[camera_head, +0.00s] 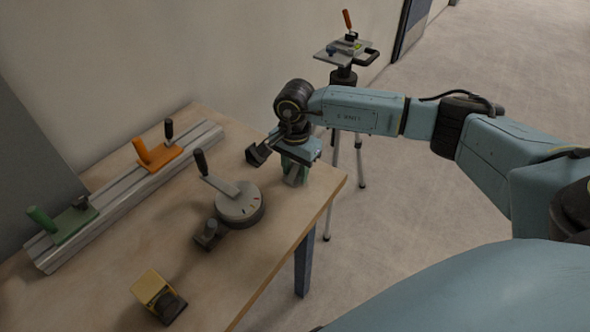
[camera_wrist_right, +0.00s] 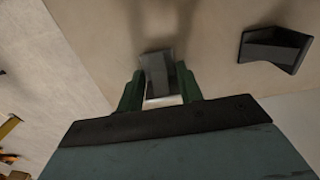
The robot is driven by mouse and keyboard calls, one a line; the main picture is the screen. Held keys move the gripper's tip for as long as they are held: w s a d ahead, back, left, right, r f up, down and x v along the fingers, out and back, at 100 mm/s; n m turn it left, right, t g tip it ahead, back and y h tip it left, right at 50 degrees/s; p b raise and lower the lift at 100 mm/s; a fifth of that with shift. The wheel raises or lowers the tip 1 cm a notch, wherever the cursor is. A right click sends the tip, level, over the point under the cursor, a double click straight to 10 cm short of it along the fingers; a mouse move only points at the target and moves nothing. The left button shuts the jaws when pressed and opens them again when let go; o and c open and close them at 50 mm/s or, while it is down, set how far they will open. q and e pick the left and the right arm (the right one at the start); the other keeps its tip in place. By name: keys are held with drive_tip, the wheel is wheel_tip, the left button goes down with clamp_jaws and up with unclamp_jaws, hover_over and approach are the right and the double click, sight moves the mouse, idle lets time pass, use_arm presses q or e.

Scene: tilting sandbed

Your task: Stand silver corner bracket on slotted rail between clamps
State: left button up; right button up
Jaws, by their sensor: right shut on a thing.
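The slotted rail (camera_head: 117,192) lies along the left of the table against the wall. A green-handled clamp (camera_head: 68,222) sits near its front end and an orange clamp (camera_head: 158,154) towards its far end; the rail between them is bare. My right gripper (camera_head: 293,170) is at the table's far right corner, well right of the rail. It is shut on the grey silver corner bracket (camera_wrist_right: 156,70), seen between the green fingers in the wrist view. The bracket is close to the tabletop; I cannot tell whether it touches. My left gripper is not in view.
A black angled bracket (camera_wrist_right: 274,48) lies beside the gripper. A round dial (camera_head: 240,204) with a black-handled lever stands mid-table, with a small dark block (camera_head: 208,234) before it. A yellow block (camera_head: 152,287) is nearer. A tripod stand (camera_head: 345,77) is beyond the table edge.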

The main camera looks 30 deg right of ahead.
sight(295, 170)
drive_tip(key=shift+f, duration=0.2)
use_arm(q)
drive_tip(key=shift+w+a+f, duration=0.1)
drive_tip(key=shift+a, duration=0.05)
use_arm(e)
drive_tip(key=o, duration=1.1)
drive_tip(key=shift+r, duration=0.15)
drive_tip(key=shift+r, duration=0.25)
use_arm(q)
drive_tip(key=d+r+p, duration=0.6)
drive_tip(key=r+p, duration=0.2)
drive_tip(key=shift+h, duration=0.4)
use_arm(e)
drive_tip(key=shift+r, duration=5.75)
